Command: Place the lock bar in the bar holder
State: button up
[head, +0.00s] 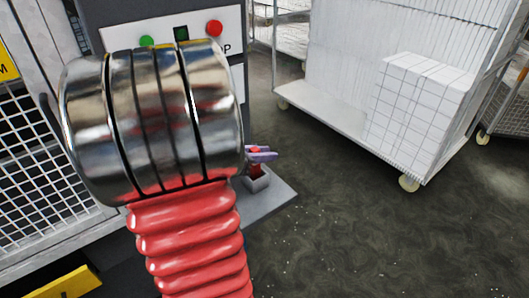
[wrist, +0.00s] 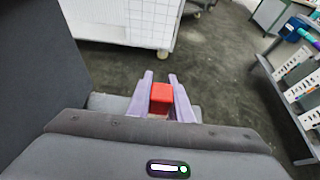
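The lock bar (wrist: 161,93) is red and sits between the two pale purple fingers of my gripper (wrist: 161,82), with no clear gap on either side in the wrist view. In the head view my gripper (head: 265,153) reaches out from behind my arm, with the red lock bar (head: 256,169) upright below the fingers. The bar's lower end goes down into the small grey bar holder (head: 259,183). How deep it sits is too small to tell. My arm hides part of the gripper.
The holder stands on a grey ledge (head: 270,204) of the press. A control panel (head: 118,37) with green and red buttons and a mesh guard (head: 25,150) are at left. A white trolley (head: 330,107) with a white block stands behind.

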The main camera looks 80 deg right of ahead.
jog(key=o, duration=0.4)
jog(key=shift+r, duration=0.1)
jog(key=shift+v, duration=6)
jog(key=w+a+m+t, duration=0.1)
jog(key=w+a, duration=0.1)
jog(key=a, duration=0.1)
jog(key=w+a+f+m+t+y, duration=0.1)
jog(key=w+a+t, duration=0.1)
jog(key=a, duration=0.2)
jog(key=w+a+f+m+t, duration=0.1)
jog(key=w+a, duration=0.2)
jog(key=a, duration=0.1)
jog(key=shift+m+t+y, duration=0.3)
jog(key=shift+y, duration=0.1)
jog(key=w+a+m+t+y, duration=0.2)
jog(key=w+a+t, duration=0.1)
jog(key=a, duration=0.7)
jog(key=w+a+r+m+t+y, duration=0.1)
jog(key=w+a+m+t+y, duration=0.1)
jog(key=a, duration=0.7)
jog(key=w+a+r+m+t+y, duration=0.1)
jog(key=w+a+m+t+y, duration=0.1)
jog(key=a, duration=0.8)
jog(key=shift+w+a+r+t+y, duration=0.1)
jog(key=shift+w+a+t+y, duration=0.05)
jog(key=shift+w+t+y, duration=0.4)
jog(key=shift+w+a+t+y, duration=0.15)
jog(key=shift+w+t+y, duration=0.25)
jog(key=shift+t, duration=0.25)
